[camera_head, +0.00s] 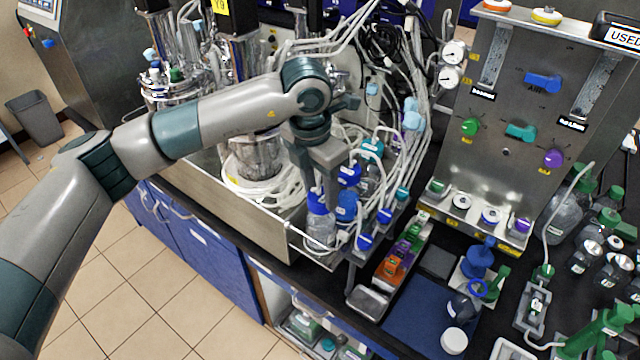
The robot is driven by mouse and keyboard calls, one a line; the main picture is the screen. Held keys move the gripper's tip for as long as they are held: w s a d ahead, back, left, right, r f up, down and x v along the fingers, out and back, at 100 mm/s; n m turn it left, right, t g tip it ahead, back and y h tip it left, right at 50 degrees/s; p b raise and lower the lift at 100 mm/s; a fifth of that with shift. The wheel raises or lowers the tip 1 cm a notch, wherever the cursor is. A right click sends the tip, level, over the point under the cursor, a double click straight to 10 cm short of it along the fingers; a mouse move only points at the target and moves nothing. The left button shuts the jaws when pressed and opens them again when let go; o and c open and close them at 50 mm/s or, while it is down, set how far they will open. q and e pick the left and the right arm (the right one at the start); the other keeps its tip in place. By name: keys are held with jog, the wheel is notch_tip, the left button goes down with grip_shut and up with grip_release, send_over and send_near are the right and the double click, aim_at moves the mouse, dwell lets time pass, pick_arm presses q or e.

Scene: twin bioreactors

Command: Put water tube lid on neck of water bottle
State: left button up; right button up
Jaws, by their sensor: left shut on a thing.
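My left arm reaches in from the left, and its gripper (324,196) points down over the front of the steel tray. It is shut on a blue lid (317,203), which I take to be the water tube lid; the fingers partly hide it. A clear bottle (320,234) stands directly below the lid. From this view I cannot tell whether the lid is seated on the bottle's neck or just above it. More blue-capped bottles (346,205) stand close to the right of the gripper. My right gripper is not in view.
Steel bioreactor vessels (255,160) and many white tubes (400,85) crowd behind the gripper. A steel panel (510,130) with coloured knobs stands at right. A blue mat (405,320) on the dark bench holds a white-lidded container (454,341). Green-capped bottles (565,215) stand far right.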

aim_at(316, 198)
pick_arm(q)
jog(key=shift+f+b, duration=0.2)
jog(key=shift+b, duration=0.1)
jog(key=o, duration=1)
jog(key=shift+r, duration=0.1)
jog(key=shift+r+p, duration=0.15)
jog(key=shift+p, duration=0.15)
jog(key=shift+r, duration=0.15)
jog(key=shift+s+a+r+b, duration=0.2)
jog(key=shift+r+b, duration=0.6)
jog(key=shift+r, duration=1.15)
jog(key=shift+s+a+r+b, duration=0.15)
jog(key=shift+r+b, duration=0.7)
jog(key=shift+r, duration=1.05)
jog(key=shift+s+a+r+b, duration=0.2)
jog(key=shift+r+b, duration=0.6)
jog(key=shift+r, duration=1.15)
